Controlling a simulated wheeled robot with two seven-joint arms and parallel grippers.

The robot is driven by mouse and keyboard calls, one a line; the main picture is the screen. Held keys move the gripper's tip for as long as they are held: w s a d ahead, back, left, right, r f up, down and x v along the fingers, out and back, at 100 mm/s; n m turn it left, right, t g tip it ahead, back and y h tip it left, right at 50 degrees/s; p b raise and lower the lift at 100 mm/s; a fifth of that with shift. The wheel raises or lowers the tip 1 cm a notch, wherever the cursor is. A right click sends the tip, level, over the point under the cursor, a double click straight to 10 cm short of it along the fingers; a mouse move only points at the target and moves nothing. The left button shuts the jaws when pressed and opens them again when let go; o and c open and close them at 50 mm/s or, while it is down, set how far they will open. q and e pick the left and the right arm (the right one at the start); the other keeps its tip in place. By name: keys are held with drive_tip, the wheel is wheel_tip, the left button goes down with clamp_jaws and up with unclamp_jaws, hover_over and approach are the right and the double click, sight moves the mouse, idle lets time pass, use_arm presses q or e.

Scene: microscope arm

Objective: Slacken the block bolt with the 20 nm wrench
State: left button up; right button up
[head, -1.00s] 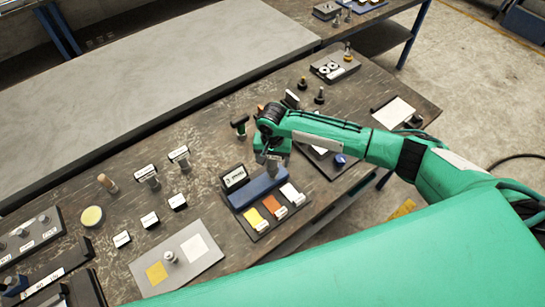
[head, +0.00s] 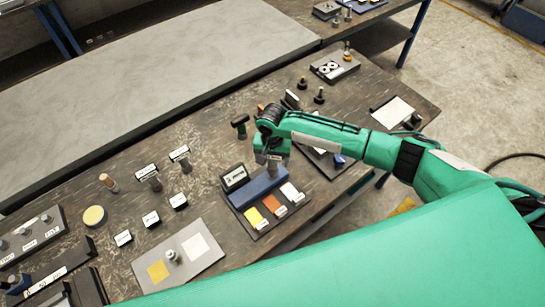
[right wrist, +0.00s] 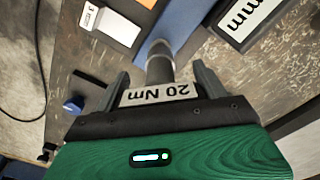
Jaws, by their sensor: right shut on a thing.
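My right gripper (head: 272,155) is shut on the 20 Nm wrench (head: 272,169), a grey cylinder pointing down at a long blue block (head: 243,197). In the right wrist view the wrench's grey shaft (right wrist: 160,62) and its "20 Nm" label (right wrist: 158,93) lie between the two fingers of the gripper (right wrist: 161,76). The blue block also shows in the right wrist view (right wrist: 178,20), by the shaft's far end. I cannot tell whether the wrench touches the block, and no bolt shows beneath it. My left gripper is not in view.
Yellow, orange and white tabs (head: 272,204) lie before the block, and a labelled sign (head: 234,177) stands behind it. A grey plate (head: 207,262) with a small upright metal part (head: 172,256) lies to the left. Several labelled pieces stand further left.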

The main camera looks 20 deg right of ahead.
drive_tip(key=shift+f, duration=1.5)
idle(0.5)
drive_tip(key=shift+n, duration=2)
drive_tip(key=shift+n, duration=0.7)
drive_tip(key=shift+n+p, duration=0.35)
drive_tip(key=shift+n, duration=0.95)
